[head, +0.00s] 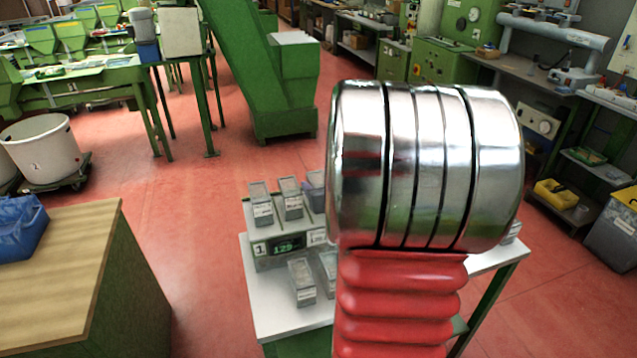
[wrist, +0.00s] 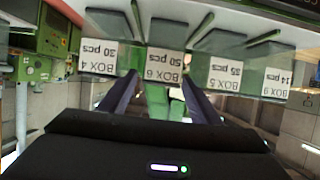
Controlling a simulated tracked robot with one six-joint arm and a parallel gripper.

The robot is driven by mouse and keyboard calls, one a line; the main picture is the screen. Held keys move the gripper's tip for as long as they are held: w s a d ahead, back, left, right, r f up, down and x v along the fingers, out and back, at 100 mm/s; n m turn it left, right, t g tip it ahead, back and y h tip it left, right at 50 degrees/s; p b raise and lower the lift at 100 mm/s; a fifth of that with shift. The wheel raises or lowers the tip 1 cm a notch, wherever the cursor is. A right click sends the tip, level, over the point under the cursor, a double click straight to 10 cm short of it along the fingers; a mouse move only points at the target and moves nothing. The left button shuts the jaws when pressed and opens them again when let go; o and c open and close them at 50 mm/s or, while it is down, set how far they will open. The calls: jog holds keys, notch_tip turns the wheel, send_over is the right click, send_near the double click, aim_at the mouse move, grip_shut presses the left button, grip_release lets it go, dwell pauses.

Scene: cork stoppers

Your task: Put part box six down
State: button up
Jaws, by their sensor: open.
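Part box six (wrist: 165,64) shows upside down in the wrist view, a see-through grey box with a white label reading BOX 6, 50 pcs. My gripper (wrist: 160,82) is open, with its two dark fingers pointing at this box, one tip near each side of the label. I cannot tell whether the fingers touch it. The box is in a row with others, at the pale surface along the top of the picture. In the head view my arm hides the gripper, and I cannot tell which box there is box six.
Box 4 (wrist: 97,53), box 5 (wrist: 224,74) and box 9 (wrist: 275,83) stand close beside it. In the head view, several boxes are on a rack with a green display (head: 287,246) and on the white table (head: 283,322). A wooden-topped cabinet (head: 60,270) stands left; red floor lies between.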

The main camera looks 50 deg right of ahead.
jog(key=shift+v, duration=2.7)
jog(key=a+r+n+g+y, duration=0.1)
jog(key=a+r+n+g, duration=0.2)
jog(key=a, duration=1.4)
jog(key=s+a+n+g+y, duration=0.1)
jog(key=s+a, duration=0.2)
jog(key=a, duration=0.3)
jog(key=s+a+n+g+y, duration=0.1)
jog(key=s+a+y, duration=0.1)
jog(key=s+a, duration=0.2)
jog(key=s+a+r+g+y, duration=0.1)
jog(key=s+a, duration=0.3)
jog(key=a, duration=0.6)
jog(key=shift+n+y, duration=0.4)
jog(key=shift+y, duration=0.3)
